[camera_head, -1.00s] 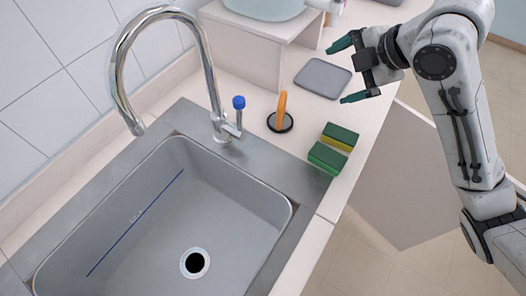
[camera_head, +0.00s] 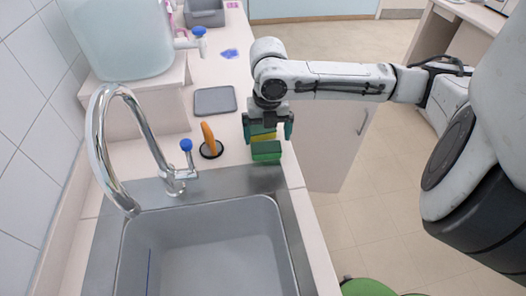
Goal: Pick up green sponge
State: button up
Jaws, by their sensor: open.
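Two sponges are by the back right corner of the sink on the counter. The nearer green sponge (camera_head: 266,151) has a dark green top and a brighter green side facing me. The farther sponge (camera_head: 262,136) shows a yellow layer and is partly hidden by my gripper. My gripper (camera_head: 267,131) is open and points down over the farther sponge, with one dark green finger at its left and one at its right. I cannot tell whether the fingers touch it.
The steel sink (camera_head: 205,240) with its curved faucet (camera_head: 98,150) lies in front. An orange-handled tool on a black round base (camera_head: 211,149) and a grey tray (camera_head: 215,100) stand left of my gripper. A large water container (camera_head: 118,38) is at back left.

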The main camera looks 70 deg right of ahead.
aim_at(266, 147)
jog(key=shift+w+d+f+p, duration=0.1)
jog(key=shift+f+p, duration=0.15)
jog(key=shift+f, duration=1.3)
jog(key=shift+w+d+f+p, duration=0.1)
jog(key=shift+f+p, duration=0.15)
jog(key=shift+f, duration=1.25)
jog(key=c, duration=0.6)
jog(key=shift+r, duration=0.15)
jog(key=shift+c, duration=0.2)
jog(key=shift+r, duration=0.55)
jog(key=s+d+r+b, duration=0.2)
jog(key=s+r, duration=0.9)
jog(key=s, duration=0.2)
jog(key=shift+s+d+r+b, duration=0.35)
jog(key=shift+s+b, duration=0.05)
